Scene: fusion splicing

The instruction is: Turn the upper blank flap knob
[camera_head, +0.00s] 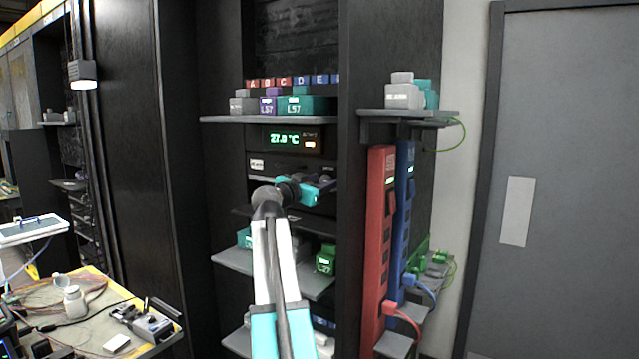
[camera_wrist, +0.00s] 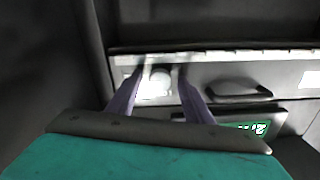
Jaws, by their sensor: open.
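The blank flap panel (camera_wrist: 215,78) crosses the wrist view, with a pale round knob (camera_wrist: 157,84) near its left part, washed out by bright light. My gripper (camera_wrist: 160,72) is open, with one finger on each side of the knob. I cannot tell whether the fingers touch it. In the head view the flap (camera_head: 275,162) lies in the rack just below the temperature display, and my gripper (camera_head: 327,181) is at its right side. The knob is not clear in the head view.
The flap also has a dark handle (camera_wrist: 238,92). The green-lit display (camera_head: 291,139) sits above the flap in the head view. Shelves (camera_head: 270,119) with small boxes stand above and below. A red strip (camera_head: 377,240) and blue strip (camera_head: 404,215) stand right of the rack post.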

